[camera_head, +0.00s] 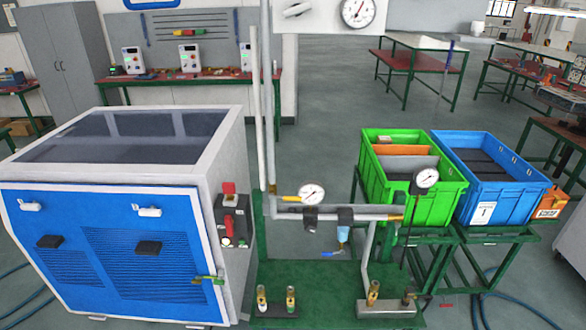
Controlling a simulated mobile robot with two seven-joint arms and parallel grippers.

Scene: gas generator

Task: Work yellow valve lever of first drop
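A yellow valve lever (289,199) lies roughly level at the foot of the tall grey vertical pipe (268,120), just left of a round white gauge (311,193). A horizontal pipe (360,212) runs right from there, with a small yellow or brass part (396,218) near its right end. A small yellow-green valve (208,279) sits at the lower right of the blue generator front (100,240). I cannot tell from the picture which pipe is called the first drop. Neither of my grippers shows in the head view.
A dark filter (310,218) and a blue-bowled unit (344,228) with a blue lever hang under the pipe. Brass fittings (290,299) stand on the green base (320,275). Green (435,207) and blue (515,210) crates stand right.

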